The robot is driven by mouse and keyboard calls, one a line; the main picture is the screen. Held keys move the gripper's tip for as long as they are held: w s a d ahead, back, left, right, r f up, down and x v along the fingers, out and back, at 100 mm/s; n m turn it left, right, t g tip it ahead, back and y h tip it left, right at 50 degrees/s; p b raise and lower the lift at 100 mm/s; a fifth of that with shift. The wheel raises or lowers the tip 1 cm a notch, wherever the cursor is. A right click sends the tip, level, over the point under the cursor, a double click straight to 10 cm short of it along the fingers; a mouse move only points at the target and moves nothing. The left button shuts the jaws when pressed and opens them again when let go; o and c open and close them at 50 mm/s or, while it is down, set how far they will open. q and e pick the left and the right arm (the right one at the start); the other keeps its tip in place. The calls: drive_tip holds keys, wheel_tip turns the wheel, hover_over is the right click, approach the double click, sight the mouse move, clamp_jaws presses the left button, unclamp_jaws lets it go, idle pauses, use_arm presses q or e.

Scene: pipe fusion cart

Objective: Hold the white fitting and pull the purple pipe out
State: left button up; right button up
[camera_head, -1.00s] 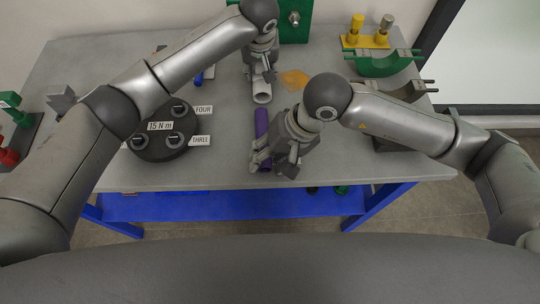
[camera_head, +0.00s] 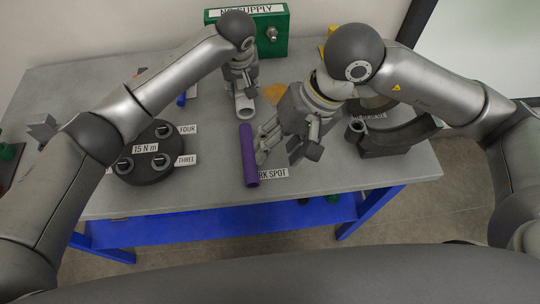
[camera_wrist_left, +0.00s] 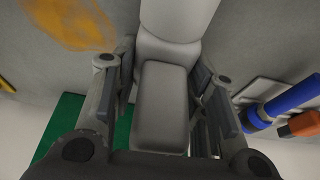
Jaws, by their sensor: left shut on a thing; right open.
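The white fitting (camera_head: 245,109) lies on the grey table top, with its open end facing the front edge. My left gripper (camera_head: 241,88) is shut on it from above. In the left wrist view the fitting (camera_wrist_left: 162,100) sits between the two fingers of that gripper (camera_wrist_left: 160,78). The purple pipe (camera_head: 249,157) lies on the table in front of the fitting, in line with it, with a small gap between them. My right gripper (camera_head: 287,148) is open and empty, just right of the pipe. Its fingers partly cover the table beside the pipe.
A black round stand (camera_head: 150,165) with labelled sockets is at left. A dark curved clamp holder (camera_head: 395,138) stands right of my right gripper. A green box (camera_head: 272,35) is at the back. A partly hidden label (camera_head: 274,173) lies by the pipe's near end.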

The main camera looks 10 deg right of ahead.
use_arm(q)
drive_tip(key=shift+s+f, duration=0.1)
drive_tip(key=shift+f, duration=0.2)
use_arm(e)
drive_tip(key=shift+d+r, duration=0.15)
drive_tip(key=shift+r, duration=0.2)
use_arm(q)
drive_tip(key=o, duration=1.3)
drive_tip(key=shift+w, duration=0.2)
drive_tip(key=shift+r, duration=0.1)
use_arm(e)
drive_tip(key=shift+w, duration=0.15)
use_arm(q)
drive_tip(key=shift+s+r, duration=0.1)
drive_tip(key=shift+r, duration=0.05)
